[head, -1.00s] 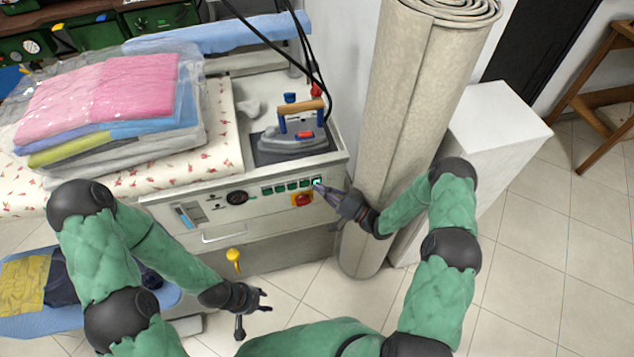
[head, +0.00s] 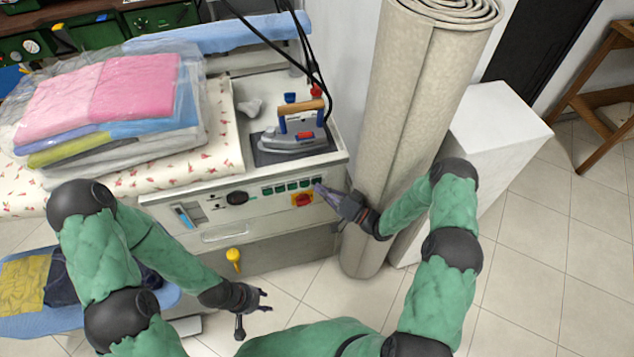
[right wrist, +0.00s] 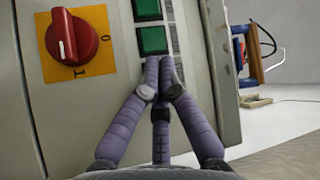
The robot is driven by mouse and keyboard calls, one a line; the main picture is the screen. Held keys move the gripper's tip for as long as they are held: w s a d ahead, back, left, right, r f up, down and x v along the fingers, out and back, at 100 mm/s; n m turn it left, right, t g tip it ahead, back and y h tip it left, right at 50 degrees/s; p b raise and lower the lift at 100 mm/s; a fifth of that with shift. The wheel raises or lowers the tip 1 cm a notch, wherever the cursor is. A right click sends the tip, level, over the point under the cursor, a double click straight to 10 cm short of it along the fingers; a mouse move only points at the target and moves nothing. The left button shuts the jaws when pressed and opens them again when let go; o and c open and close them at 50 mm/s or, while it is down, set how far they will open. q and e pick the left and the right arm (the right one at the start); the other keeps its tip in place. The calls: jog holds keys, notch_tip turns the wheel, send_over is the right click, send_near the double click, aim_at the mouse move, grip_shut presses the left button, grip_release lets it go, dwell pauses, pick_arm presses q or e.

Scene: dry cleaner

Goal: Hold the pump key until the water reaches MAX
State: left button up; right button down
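The ironing station's front panel (head: 262,208) carries a row of green keys (head: 292,185). My right gripper (head: 320,189) reaches the right end of that row. In the right wrist view its fingers (right wrist: 161,66) are closed together with nothing between them. Their tips are at the panel just below a visible green key (right wrist: 153,40) and hide what is behind them; I cannot tell whether they press a key. A water gauge (head: 183,216) with a blue strip is at the panel's left; its marks are too small to read. My left gripper (head: 262,299) is open and empty, low in front of the station.
A red rotary switch (head: 302,200) on a yellow plate sits below the keys. An iron (head: 293,138) rests on top, beside bagged folded clothes (head: 110,105). A rolled carpet (head: 405,130) stands close by my right arm. A yellow-handled valve (head: 233,258) is below the panel.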

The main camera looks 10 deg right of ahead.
jog(key=shift+s+d, duration=0.2)
jog(key=shift+s, duration=0.25)
jog(key=shift+s, duration=0.15)
jog(key=shift+s+p, duration=0.4)
jog(key=shift+s, duration=2.05)
dwell(1.1)
